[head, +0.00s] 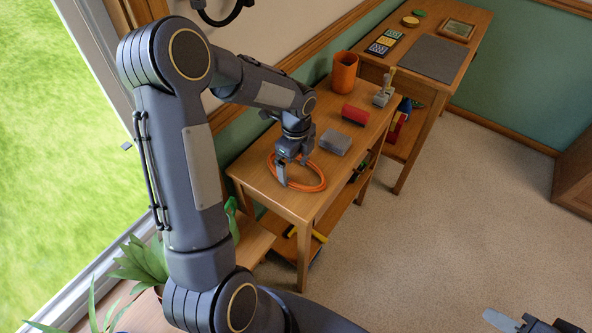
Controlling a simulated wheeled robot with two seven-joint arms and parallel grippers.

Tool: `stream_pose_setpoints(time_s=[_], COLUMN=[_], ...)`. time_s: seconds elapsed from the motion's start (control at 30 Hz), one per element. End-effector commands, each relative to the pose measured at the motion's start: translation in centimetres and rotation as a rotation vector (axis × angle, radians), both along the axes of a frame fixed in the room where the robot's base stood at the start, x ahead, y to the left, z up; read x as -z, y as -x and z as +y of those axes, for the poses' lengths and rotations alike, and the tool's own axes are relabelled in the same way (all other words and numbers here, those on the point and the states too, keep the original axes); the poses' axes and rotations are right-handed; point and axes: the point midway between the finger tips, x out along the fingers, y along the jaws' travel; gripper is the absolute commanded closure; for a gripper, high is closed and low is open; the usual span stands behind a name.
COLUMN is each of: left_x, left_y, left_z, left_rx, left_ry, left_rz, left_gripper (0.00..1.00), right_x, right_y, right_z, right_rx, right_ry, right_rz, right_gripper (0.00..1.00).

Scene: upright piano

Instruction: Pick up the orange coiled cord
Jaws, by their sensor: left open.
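The orange coiled cord (323,182) lies as a loose ring on the near end of a small wooden table (297,207). My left gripper (291,170) is open and points down over the ring, with one finger in front of the ring's middle. The gripper hides part of the coil. I cannot tell whether its fingers touch the cord. Part of my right gripper (508,322) shows at the bottom right corner, far from the cord. Its jaws are not clear.
A grey block (335,142) sits close to the ring. Beyond it are a red cylinder (355,115), an orange cup (345,72) and a grey tool (383,93). A taller desk (470,20) stands behind. Carpet at right is clear.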

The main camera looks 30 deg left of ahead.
Motion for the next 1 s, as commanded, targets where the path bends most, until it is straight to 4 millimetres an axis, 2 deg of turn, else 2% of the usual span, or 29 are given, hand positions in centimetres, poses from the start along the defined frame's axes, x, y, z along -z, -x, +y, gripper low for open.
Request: stream_pose_setpoints(time_s=[0.03,0.17,0.43,0.7,1.0], left_x=[0.9,2.2,2.5,2.5,2.2], left_y=[0.1,0.1,0.1,0.1,0.0], left_z=[0.0,0.0,0.0,0.0,0.0], left_rx=[0.001,-0.001,-0.002,-0.002,-0.002], left_ry=[0.000,0.001,0.000,0.000,0.000], left_rz=[0.005,0.002,0.000,0.000,-0.002], left_gripper=[0.00,0.00,0.00,0.35,0.36], right_x=[0.0,0.1,0.1,0.1,0.1], right_y=[0.0,0.0,0.0,0.0,0.0], right_z=[0.0,0.0,0.0,0.0,0.0], right_rx=[0.000,0.000,0.000,0.000,0.000], right_ry=[0.000,0.000,0.000,0.000,0.000], right_rz=[0.000,0.000,0.000,0.000,0.000], right_gripper=[0.64,0.64,0.64,0.64,0.64])
